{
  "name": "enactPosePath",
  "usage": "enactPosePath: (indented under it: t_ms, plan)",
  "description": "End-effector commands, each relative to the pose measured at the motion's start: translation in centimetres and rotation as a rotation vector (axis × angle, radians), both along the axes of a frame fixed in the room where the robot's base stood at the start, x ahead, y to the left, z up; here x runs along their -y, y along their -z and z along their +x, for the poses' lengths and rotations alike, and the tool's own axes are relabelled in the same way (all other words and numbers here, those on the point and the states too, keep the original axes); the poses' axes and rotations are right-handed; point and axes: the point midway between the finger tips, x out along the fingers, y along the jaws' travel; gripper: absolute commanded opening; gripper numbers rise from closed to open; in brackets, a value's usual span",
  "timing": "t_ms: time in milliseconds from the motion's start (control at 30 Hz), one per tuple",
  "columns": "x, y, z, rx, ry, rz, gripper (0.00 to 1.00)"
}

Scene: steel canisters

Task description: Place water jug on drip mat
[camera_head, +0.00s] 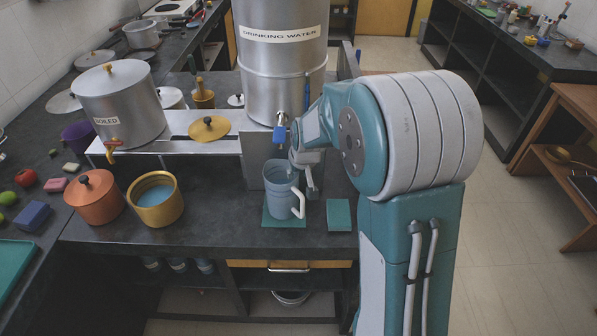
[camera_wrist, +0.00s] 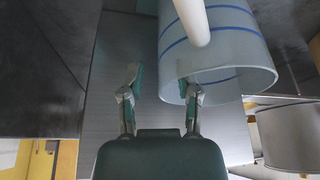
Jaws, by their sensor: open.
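The water jug (camera_head: 281,193), pale blue-grey with a white handle (camera_head: 299,204), stands upright on the green drip mat (camera_head: 270,219) below the drinking water tap. My gripper (camera_head: 311,186) is at the jug's right side, near its upper part, partly hidden by my arm. In the wrist view the jug (camera_wrist: 235,45) shows blue bands and the white handle (camera_wrist: 188,18).
The large DRINKING WATER canister (camera_head: 282,70) with a blue tap (camera_head: 279,134) rises behind the jug. A copper pot (camera_head: 95,200) and a brass pot (camera_head: 155,205) with blue contents stand left. The counter between is clear.

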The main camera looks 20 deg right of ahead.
Motion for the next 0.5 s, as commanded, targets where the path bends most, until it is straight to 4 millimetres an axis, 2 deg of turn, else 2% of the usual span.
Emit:
enactPosePath:
  t_ms: [167,500]
  plan:
    - [0.0,-1.0,-0.3,0.004,0.0,0.0,0.43]
    - [0.1,-7.3,-2.8,0.007,0.0,-0.001,0.43]
